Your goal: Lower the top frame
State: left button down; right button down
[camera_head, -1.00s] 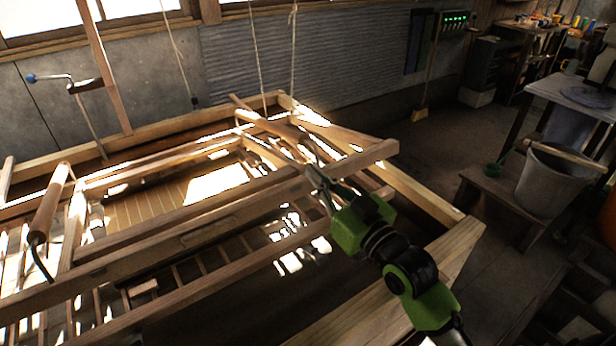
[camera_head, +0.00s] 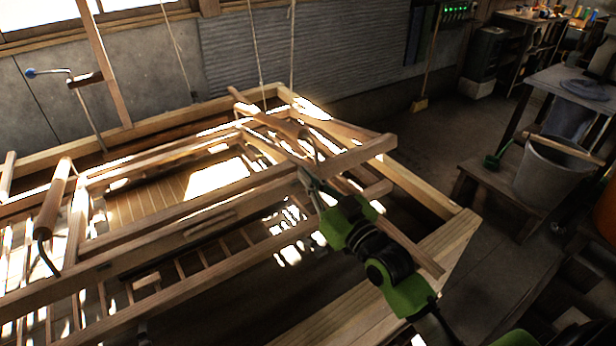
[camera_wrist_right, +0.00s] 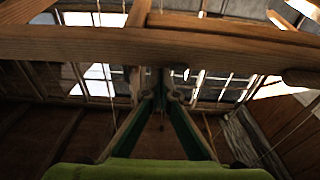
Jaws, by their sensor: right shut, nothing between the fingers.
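The wooden top frame (camera_head: 350,158) hangs over a larger wooden vat, with its front rail running from lower left to upper right. My right gripper (camera_head: 310,180) is at the right part of this front rail, its fingers shut and empty. In the right wrist view the fingertips (camera_wrist_right: 163,92) point at a wooden beam (camera_wrist_right: 90,45) crossing just beyond them. I cannot tell whether they touch it. My left gripper is not in view.
Ropes (camera_head: 257,55) hang down to the frame. A crank (camera_head: 50,75) stands at the back left. The vat's wide rim (camera_head: 420,265) lies under my right arm. A grey bucket (camera_head: 550,175) stands on a low bench at right. Open floor lies behind.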

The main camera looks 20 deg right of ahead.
notch_tip(320, 180, down, 7)
jog(key=s+b, duration=0.1)
jog(key=b, duration=0.3)
jog(key=shift+s+d, duration=0.2)
jog(key=shift+s, duration=0.15)
